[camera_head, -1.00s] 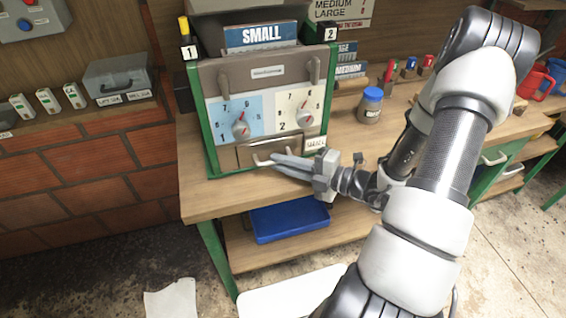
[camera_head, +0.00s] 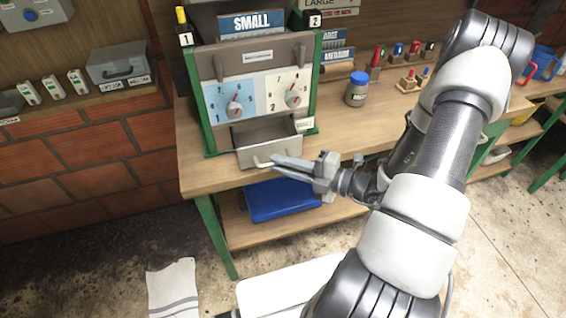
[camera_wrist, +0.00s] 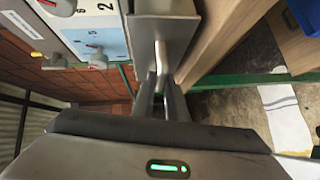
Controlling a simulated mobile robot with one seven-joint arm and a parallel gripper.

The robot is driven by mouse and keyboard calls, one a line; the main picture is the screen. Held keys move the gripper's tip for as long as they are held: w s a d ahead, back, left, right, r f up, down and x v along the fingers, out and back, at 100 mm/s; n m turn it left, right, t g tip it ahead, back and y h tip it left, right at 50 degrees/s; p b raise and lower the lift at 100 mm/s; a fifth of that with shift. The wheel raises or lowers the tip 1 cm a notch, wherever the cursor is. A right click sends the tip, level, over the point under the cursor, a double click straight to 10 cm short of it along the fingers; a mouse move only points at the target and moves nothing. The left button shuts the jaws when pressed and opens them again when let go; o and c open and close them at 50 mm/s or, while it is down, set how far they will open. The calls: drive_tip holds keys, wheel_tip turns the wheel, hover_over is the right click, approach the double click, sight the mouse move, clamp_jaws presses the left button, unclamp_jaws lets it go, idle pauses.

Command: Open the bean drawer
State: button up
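The bean drawer (camera_head: 268,152) is a grey metal drawer low in the front of the green-framed machine. It stands pulled out part way, with its hollow inside showing from above. Its pale bar handle (camera_head: 260,162) is on the drawer front. My gripper (camera_head: 276,163) reaches in from the right, with its fingertips at the handle. In the wrist view, the handle (camera_wrist: 162,58) runs down between the two fingers (camera_wrist: 160,88), which are close together on it. The fingers hide part of the handle.
The machine (camera_head: 252,68) has two dials and stands on a wooden table (camera_head: 205,178). A blue-lidded jar (camera_head: 357,92) stands to its right. A blue bin (camera_head: 283,203) is on the shelf below. The floor in front holds a pale cloth (camera_head: 172,286).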

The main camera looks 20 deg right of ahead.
drive_tip(key=o, duration=0.4)
drive_tip(key=shift+c, duration=0.2)
drive_tip(key=v, duration=1.7)
drive_tip(key=shift+d+p, duration=0.2)
drive_tip(key=shift+p, duration=0.1)
drive_tip(key=shift+s, duration=0.1)
